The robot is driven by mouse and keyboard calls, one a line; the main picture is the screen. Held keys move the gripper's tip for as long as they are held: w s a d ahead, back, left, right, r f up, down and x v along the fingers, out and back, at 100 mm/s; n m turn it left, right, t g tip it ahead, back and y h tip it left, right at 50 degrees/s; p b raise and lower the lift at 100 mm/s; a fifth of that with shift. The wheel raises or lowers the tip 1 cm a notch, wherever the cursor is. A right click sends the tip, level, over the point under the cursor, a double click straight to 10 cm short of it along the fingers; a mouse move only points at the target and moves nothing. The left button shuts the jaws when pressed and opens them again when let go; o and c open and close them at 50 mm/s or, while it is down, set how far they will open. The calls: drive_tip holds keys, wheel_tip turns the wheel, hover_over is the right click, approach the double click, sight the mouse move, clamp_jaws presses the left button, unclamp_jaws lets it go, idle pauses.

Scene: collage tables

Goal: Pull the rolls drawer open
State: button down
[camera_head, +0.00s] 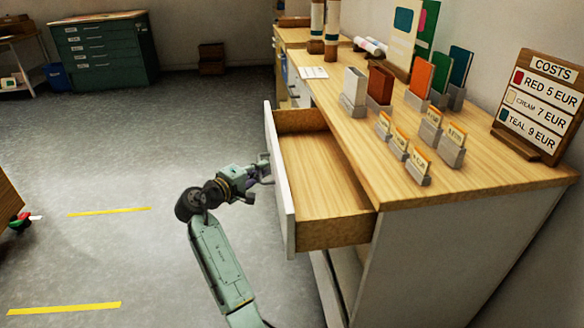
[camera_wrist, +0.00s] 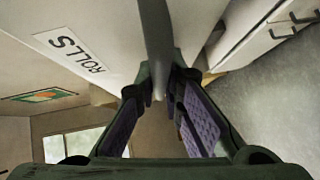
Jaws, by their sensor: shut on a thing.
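The rolls drawer (camera_head: 325,178) is pulled well out of the counter in the head view, and its wooden inside looks empty. Its pale front carries a ROLLS label (camera_wrist: 69,51) in the wrist view. My gripper (camera_head: 266,168) is at the outer side of the drawer front. In the wrist view its fingers (camera_wrist: 160,97) are shut around the grey bar handle (camera_wrist: 157,40). The fingertips are partly hidden in the head view.
The counter top (camera_head: 470,185) holds colour sample cards, price tags in grey stands and a COSTS board (camera_head: 540,105). A green drawer cabinet (camera_head: 104,50) stands far back left. The grey floor (camera_head: 120,165) left of the drawer is clear, with yellow stripes.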

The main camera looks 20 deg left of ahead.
drive_tip(key=s+a+b, duration=0.1)
drive_tip(key=s+a, duration=0.6)
drive_tip(key=a, duration=0.4)
drive_tip(key=shift+s, duration=0.25)
drive_tip(key=c, duration=1.7)
unclamp_jaws()
drive_tip(key=v, duration=1.2)
drive_tip(key=shift+a+r, duration=0.1)
